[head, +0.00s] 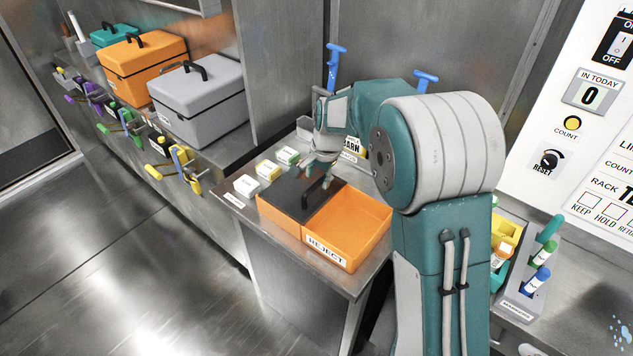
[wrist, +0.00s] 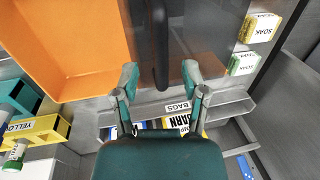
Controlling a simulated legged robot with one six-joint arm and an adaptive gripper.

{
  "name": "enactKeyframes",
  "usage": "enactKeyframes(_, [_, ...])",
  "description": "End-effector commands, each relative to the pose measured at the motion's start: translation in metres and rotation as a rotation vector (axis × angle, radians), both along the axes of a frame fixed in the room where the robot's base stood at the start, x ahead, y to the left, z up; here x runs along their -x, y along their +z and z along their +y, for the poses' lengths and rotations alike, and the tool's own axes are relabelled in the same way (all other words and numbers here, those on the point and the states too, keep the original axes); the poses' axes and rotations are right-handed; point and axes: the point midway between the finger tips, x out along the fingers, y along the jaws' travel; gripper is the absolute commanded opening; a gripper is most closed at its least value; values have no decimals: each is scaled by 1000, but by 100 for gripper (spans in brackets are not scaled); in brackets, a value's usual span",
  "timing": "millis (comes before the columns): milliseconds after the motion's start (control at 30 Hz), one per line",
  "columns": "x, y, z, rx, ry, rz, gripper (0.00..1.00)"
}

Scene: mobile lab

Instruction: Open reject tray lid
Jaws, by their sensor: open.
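The orange reject tray (head: 345,228) stands on the metal counter, labelled REJECT at its front. Its dark grey lid (head: 283,200) covers the left half; the right half is uncovered and looks empty. A black handle (head: 313,199) stands on the lid. My gripper (head: 318,170) is open and points down over the far end of the lid. In the wrist view, my gripper's fingers (wrist: 160,75) are spread to either side of the black handle (wrist: 160,45), with no visible grip on it. The tray's orange inside (wrist: 65,45) shows at the left there. The exact height gap is unclear.
Small white, yellow and green-topped boxes (head: 268,171) stand left of the lid. A BAGS holder (wrist: 178,107) lies close to my gripper. Grey (head: 200,95) and orange lidded boxes (head: 143,68) stand on the left shelf. A marker rack (head: 530,285) is at the right.

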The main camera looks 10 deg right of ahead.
Motion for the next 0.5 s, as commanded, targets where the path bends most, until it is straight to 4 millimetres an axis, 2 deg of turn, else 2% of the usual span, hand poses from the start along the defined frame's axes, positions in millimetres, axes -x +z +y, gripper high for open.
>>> enactKeyframes(100, [2,27,-4,1,-1,-6,57])
enactKeyframes(300, [8,67,-9,1,-2,-5,57])
enactKeyframes(500, [11,89,-12,1,0,-2,57])
